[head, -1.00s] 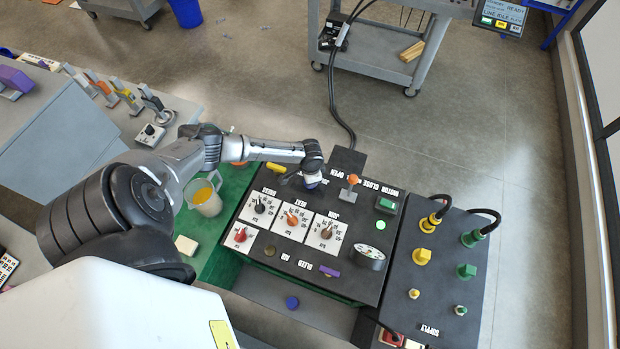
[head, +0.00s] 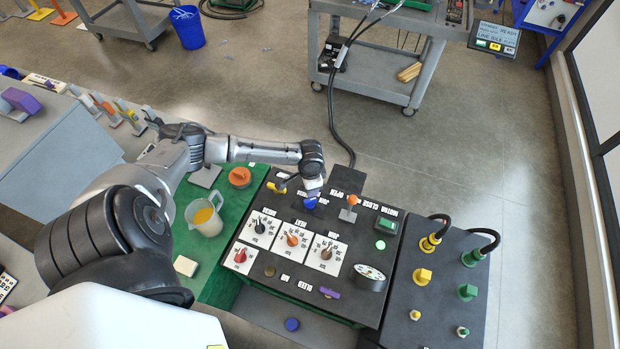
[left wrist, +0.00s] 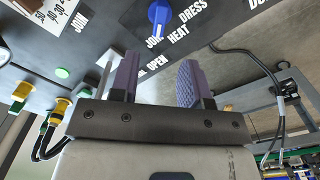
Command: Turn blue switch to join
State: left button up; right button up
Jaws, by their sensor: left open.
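The blue switch (head: 310,204) sits at the back of the black control panel (head: 290,205), just in front of my left gripper (head: 312,192). In the left wrist view, the blue switch (left wrist: 159,16) is at the top, with a pale mark on its lower end. That end points toward the JOIN and HEAT labels; I cannot tell which exactly. My left gripper (left wrist: 156,82) has its purple fingers apart with nothing between them. The switch lies beyond the fingertips, apart from them. My right gripper is not in view.
An orange-topped lever (head: 351,200) stands right of the switch, and a yellow handle (head: 276,187) left of it. Three white dial plates (head: 300,233) lie nearer. A measuring jug (head: 206,218) stands on the green mat (head: 222,255). The supply box (head: 440,270) is at right.

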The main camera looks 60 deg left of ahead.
pick_arm(q)
jog(key=shift+r, duration=1.95)
